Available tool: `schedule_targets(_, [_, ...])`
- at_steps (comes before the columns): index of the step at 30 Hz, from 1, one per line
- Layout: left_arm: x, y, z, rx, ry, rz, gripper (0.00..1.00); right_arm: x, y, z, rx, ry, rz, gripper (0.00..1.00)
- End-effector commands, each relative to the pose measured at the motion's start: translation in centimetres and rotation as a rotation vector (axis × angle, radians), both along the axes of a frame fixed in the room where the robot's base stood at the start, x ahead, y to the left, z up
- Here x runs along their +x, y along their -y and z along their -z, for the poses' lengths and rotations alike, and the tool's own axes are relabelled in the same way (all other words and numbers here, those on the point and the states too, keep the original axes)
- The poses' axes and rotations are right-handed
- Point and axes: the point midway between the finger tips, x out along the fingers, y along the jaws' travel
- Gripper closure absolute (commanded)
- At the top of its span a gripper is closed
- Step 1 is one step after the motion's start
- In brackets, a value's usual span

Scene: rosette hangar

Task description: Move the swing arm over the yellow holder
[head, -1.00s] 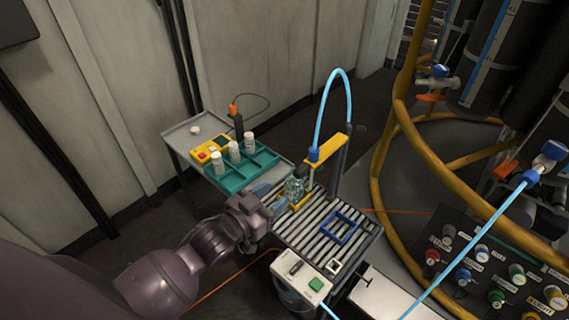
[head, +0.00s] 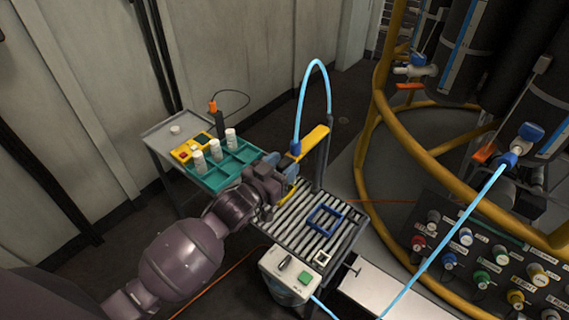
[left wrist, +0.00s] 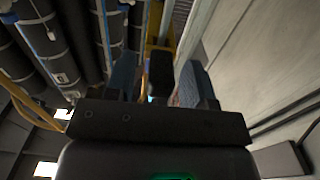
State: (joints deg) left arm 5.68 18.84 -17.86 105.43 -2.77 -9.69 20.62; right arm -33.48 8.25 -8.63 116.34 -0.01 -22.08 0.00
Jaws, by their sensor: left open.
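The yellow swing arm (head: 316,138) sits on a grey post (head: 322,165) at the back of the slatted rack, with a light-blue hose looping up from its blue end fitting (head: 295,148). My left gripper (head: 282,170) is open beside and just below that end. In the left wrist view, a dark block (left wrist: 161,72) and yellow bar (left wrist: 158,48) show between the blue-padded fingers (left wrist: 160,85); I cannot tell whether they touch. The yellow holder (head: 292,191) is mostly hidden behind my gripper, with only a yellow sliver showing. My right gripper is out of view.
A blue square frame (head: 325,220) lies on the slatted rack (head: 290,222). A control box (head: 288,272) with a green button is at its front. A teal tray (head: 222,178) with white bottles stands left. Yellow rails (head: 375,150) and a connector panel (head: 480,260) are right.

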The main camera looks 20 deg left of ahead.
Motion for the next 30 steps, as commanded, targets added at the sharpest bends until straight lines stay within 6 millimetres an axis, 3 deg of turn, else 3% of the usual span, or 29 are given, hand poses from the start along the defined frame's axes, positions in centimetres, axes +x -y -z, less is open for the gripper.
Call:
schedule_targets(13, [0.75,0.27,0.0,0.001,-0.001,0.0,0.53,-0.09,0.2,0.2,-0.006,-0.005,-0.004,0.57])
schedule_targets(22, [0.73,0.27,0.0,0.001,-0.001,0.0,0.99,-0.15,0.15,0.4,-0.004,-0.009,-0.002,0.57])
schedule_targets(30, [0.68,0.14,-0.01,0.001,-0.001,0.0,1.0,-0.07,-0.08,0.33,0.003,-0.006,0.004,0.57])
